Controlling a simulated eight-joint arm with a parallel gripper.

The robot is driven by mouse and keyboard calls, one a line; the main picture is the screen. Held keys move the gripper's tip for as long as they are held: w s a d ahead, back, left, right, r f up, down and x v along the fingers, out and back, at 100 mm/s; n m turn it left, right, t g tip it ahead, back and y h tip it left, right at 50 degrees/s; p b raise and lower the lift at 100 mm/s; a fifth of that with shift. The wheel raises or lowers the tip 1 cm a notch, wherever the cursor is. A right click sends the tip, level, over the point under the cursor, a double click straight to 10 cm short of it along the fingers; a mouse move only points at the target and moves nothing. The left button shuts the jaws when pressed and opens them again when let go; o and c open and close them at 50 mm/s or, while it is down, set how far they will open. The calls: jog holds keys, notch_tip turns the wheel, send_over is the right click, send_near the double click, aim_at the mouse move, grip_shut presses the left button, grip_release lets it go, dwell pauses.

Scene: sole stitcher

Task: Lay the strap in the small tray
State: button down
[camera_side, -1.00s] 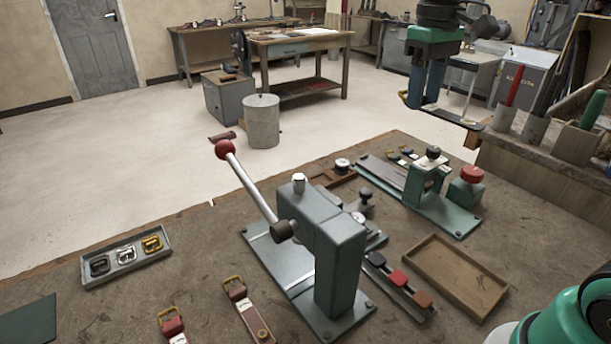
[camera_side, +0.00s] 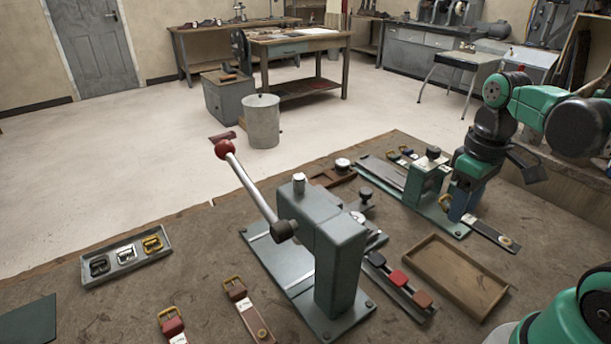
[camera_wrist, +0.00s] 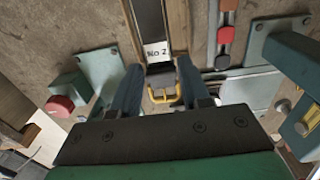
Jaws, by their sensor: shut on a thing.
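My gripper (camera_side: 461,207) is shut on the brass-buckle end of a dark strap (camera_side: 494,236). The strap sticks out to the right in the side view and seems to be held above the bench. The small wooden tray (camera_side: 455,276) lies on the bench in front of and below the gripper, and looks empty. In the wrist view the brass buckle (camera_wrist: 164,97) is between the two fingers, and the strap, with a "No 2" label (camera_wrist: 158,50), runs up the picture over the tray (camera_wrist: 180,25). The strap's height above the tray is hard to tell.
A green press with a red-knobbed lever (camera_side: 340,262) stands left of the tray. A rack of coloured blocks (camera_side: 399,280) lies between them. A smaller green device (camera_side: 425,183) stands behind the tray, close to my gripper. A buckle tray (camera_side: 126,257) lies far left.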

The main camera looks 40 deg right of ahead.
aim_at(440, 263)
jog(key=shift+f, duration=5.3)
jog(key=shift+c, duration=2.1)
grip_release()
notch_tip(440, 263, up, 12)
jog(key=shift+f, duration=0.15)
jog(key=w+a+r+t, duration=0.1)
jog(key=w+a+t, duration=0.5)
jog(key=a+t, duration=0.1)
jog(key=shift+w+a, duration=0.25)
jog(key=shift+a, duration=0.45)
